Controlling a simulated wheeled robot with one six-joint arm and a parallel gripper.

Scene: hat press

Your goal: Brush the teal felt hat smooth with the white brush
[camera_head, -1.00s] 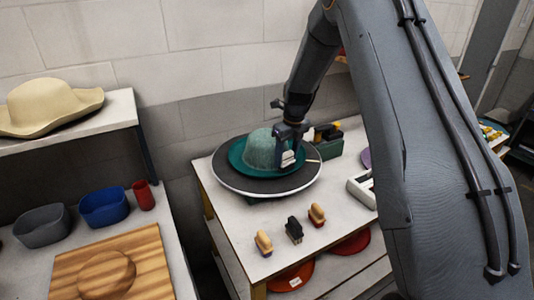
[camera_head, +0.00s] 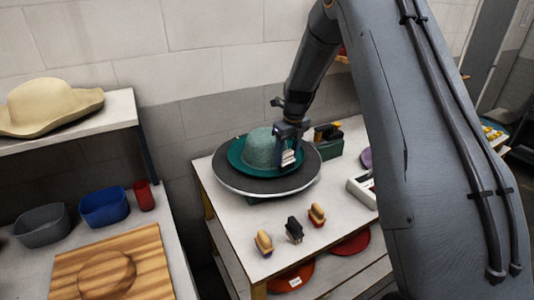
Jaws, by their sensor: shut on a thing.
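The teal felt hat (camera_head: 259,150) sits crown up on a round dark turntable (camera_head: 240,186) with a pale rim, on the white workbench. The crown looks speckled and lighter than the brim. My gripper (camera_head: 289,146) is at the right side of the crown, shut on the white brush (camera_head: 289,158). The brush is at the crown's lower right, over the brim. The gripper partly hides the brush, and I cannot tell whether its bristles touch the felt.
Several brushes stand at the bench front: a tan one (camera_head: 264,242), a black one (camera_head: 294,229) and another tan one (camera_head: 316,214). A green box (camera_head: 329,147) is behind the turntable at right. A straw hat (camera_head: 49,106) lies on the left shelf. Bare bench (camera_head: 237,217) shows in front.

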